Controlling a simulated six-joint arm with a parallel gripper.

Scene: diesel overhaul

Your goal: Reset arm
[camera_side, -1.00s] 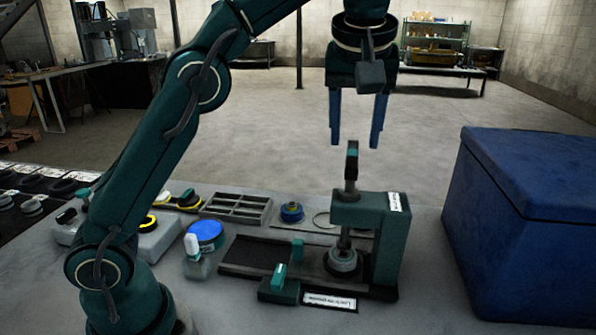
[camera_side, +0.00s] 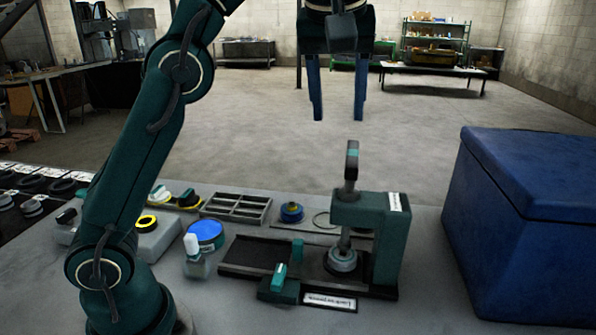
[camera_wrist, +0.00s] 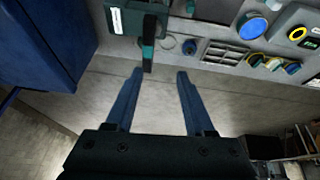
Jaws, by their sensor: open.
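My gripper (camera_side: 337,112) is open and empty, its two blue fingers pointing down in the air above and behind the green press (camera_side: 385,235). In the wrist view my gripper (camera_wrist: 160,75) also shows both fingers apart with nothing between them. The press stands on the bench with its dark upright lever (camera_side: 351,165) below and slightly right of my fingers. In the wrist view the press (camera_wrist: 128,18) and its lever (camera_wrist: 149,42) lie beyond the left fingertip. Whether they are apart in depth is best seen from the side, where a gap shows.
A large blue box (camera_side: 530,225) stands right of the press. Left of it are a blue-lidded tub (camera_side: 206,232), a white-capped bottle (camera_side: 193,250), a grey slotted tray (camera_side: 237,207) and a small blue round part (camera_side: 292,212). The floor behind the bench is open.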

